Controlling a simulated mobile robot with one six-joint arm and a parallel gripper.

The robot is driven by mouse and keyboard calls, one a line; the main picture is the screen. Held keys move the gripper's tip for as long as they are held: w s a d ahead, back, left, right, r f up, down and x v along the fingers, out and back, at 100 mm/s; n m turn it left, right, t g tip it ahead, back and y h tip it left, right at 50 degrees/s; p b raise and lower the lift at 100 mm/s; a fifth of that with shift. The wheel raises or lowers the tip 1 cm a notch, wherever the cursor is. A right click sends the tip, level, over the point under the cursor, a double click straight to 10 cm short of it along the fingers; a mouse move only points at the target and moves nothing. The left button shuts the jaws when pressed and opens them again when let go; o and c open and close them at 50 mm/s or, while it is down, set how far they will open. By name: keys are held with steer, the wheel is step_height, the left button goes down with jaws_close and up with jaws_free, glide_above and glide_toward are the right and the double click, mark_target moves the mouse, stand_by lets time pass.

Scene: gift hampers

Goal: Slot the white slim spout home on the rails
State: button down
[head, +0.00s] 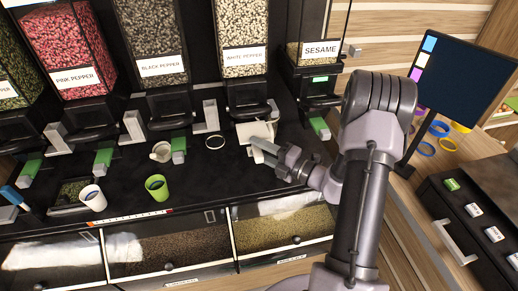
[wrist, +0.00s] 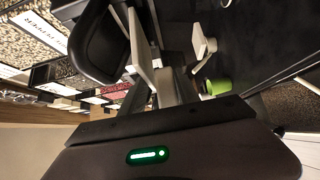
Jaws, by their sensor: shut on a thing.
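The white slim spout (head: 252,130) is at the front of the white pepper dispenser (head: 250,96), just below its black rounded front. My gripper (head: 268,148) reaches in from the right and is shut on the spout. In the wrist view a pale slab, seemingly the spout (wrist: 140,48), stands beside the dispenser's black rounded part (wrist: 101,45). The rails are hidden, so I cannot tell whether the spout is on them or only close to them.
A green cup (head: 156,187) and a white cup (head: 92,197) stand farther left. The sesame dispenser (head: 318,75) is close on the right. Clear-fronted bins lie below.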

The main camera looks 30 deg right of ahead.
mark_target(253, 129)
steer(key=shift+w+d, duration=0.3)
steer(key=shift+w, duration=0.6)
stand_by(0.7)
steer(key=shift+w+d+p, duration=0.25)
steer(key=shift+w+p, duration=0.2)
steer(key=shift+w, duration=0.45)
steer(key=shift+w+d, duration=0.1)
steer(key=shift+w, duration=0.25)
steer(key=shift+w+d+p, duration=0.15)
steer(key=shift+w+p, duration=0.05)
steer(key=shift+w, duration=0.4)
steer(key=shift+w+d+p, duration=0.15)
steer(key=shift+w+p, duration=0.05)
steer(key=shift+w, duration=0.4)
steer(key=shift+w+d, duration=0.1)
steer(key=shift+w, duration=0.15)
steer(key=shift+w+d, duration=0.25)
steer(key=shift+w, duration=0.55)
steer(key=shift+w+d, duration=0.15)
steer(key=shift+w, duration=0.3)
stand_by(0.4)
